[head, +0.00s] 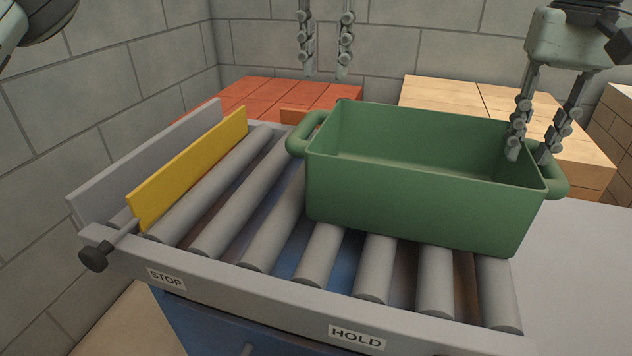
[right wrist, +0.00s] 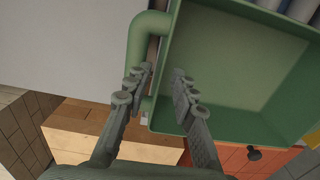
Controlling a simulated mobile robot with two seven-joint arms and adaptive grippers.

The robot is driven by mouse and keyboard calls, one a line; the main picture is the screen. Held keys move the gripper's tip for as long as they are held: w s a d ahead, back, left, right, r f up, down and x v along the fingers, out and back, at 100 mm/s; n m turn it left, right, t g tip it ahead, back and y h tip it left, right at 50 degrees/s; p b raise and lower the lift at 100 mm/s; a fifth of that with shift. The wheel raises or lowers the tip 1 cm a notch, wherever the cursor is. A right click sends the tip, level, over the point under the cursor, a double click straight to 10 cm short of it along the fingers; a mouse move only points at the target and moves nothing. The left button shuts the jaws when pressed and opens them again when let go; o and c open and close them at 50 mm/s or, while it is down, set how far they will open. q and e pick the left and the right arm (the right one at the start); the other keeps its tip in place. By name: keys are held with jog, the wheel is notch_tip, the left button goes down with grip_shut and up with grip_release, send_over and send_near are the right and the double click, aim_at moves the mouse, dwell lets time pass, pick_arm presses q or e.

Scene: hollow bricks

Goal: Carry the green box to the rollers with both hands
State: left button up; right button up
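The green box (head: 420,205) is open-topped and empty, with a loop handle at each end. It appears to sit upright on the grey rollers (head: 268,222), over their right part. My left gripper (head: 327,75) is open and empty, above and behind the box's left end, apart from its left handle (head: 306,135). My right gripper (head: 529,158) is at the right end, fingers apart. One finger is inside the box and the other is by the right handle (head: 557,180). The right wrist view shows the fingers either side of the box's end wall (right wrist: 160,75); contact is unclear.
A yellow plate (head: 190,165) stands across the left rollers, with a grey plate behind it. A dark knob (head: 93,258) sticks out at the front left. STOP (head: 165,279) and HOLD (head: 357,337) labels mark the front rail. Red blocks (head: 290,95) and tan blocks (head: 450,95) lie behind.

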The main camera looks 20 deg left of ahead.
notch_tip(320, 180, up, 12)
jog(key=shift+f, duration=0.25)
jog(key=shift+f, duration=0.1)
dwell(0.4)
